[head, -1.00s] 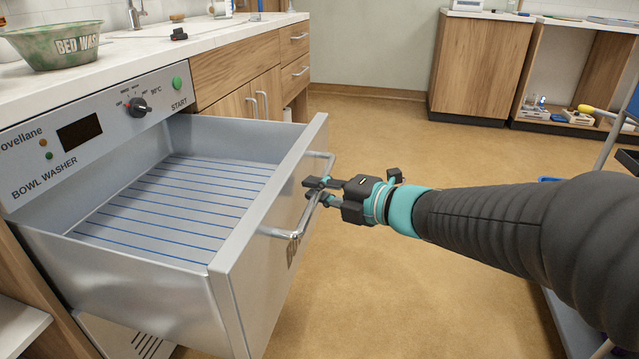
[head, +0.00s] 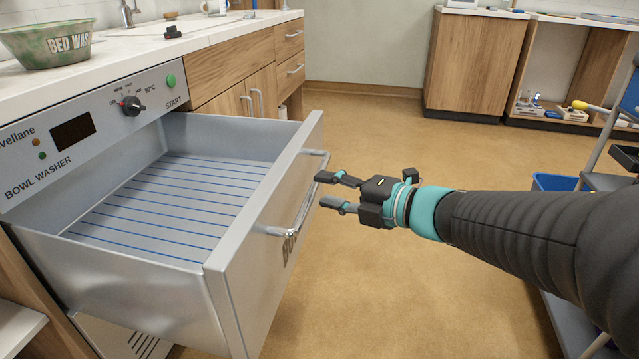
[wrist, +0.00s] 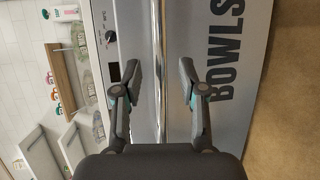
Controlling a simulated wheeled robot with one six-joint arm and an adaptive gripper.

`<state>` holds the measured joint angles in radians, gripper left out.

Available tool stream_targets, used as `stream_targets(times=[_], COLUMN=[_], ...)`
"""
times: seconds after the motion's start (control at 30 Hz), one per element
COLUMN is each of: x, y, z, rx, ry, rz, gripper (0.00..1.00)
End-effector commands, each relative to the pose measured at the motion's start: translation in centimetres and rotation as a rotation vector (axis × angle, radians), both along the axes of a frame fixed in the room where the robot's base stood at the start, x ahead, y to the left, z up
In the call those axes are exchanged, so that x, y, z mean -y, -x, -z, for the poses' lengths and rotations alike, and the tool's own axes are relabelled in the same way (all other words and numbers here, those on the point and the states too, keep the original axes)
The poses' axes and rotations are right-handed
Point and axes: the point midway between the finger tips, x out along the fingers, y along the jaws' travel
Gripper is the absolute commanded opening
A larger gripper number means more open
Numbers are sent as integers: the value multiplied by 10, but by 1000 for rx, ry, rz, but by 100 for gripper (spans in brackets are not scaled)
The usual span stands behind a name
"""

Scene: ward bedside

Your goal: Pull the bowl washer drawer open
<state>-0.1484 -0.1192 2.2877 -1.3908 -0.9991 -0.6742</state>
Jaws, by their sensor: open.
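The bowl washer drawer (head: 262,255) stands pulled well out of the bowl washer (head: 70,140), and its empty inside with blue-lined rack shows in the head view. Its metal bar handle (head: 306,205) is on the front face; the handle (wrist: 158,60) also runs between my finger lines in the wrist view, ahead of the tips. The lettering "BOWLS" (wrist: 226,45) shows on the drawer front in the wrist view.
A green bowl (head: 48,44) marked "BED WAS..." stands on the counter (head: 160,40) above the washer. Wooden cabinets (head: 475,60) stand at the back. A trolley (head: 605,180) with a blue bin (head: 556,182) is at the right. The floor (head: 400,130) between is clear.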

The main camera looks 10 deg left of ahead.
Motion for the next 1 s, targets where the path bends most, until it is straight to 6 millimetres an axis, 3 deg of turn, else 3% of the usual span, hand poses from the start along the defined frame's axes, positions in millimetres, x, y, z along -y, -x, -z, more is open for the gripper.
stream_targets(times=[0.2, 0.4, 0.6, 1.0], x=[38, 61, 71, 72], y=[16, 26, 31, 32], z=[-8, -13, -14, -14], rx=[2, 1, -1, -12], ry=[0, -1, -1, -4], rz=[6, 5, 3, 4], gripper=[41, 41, 41, 41])
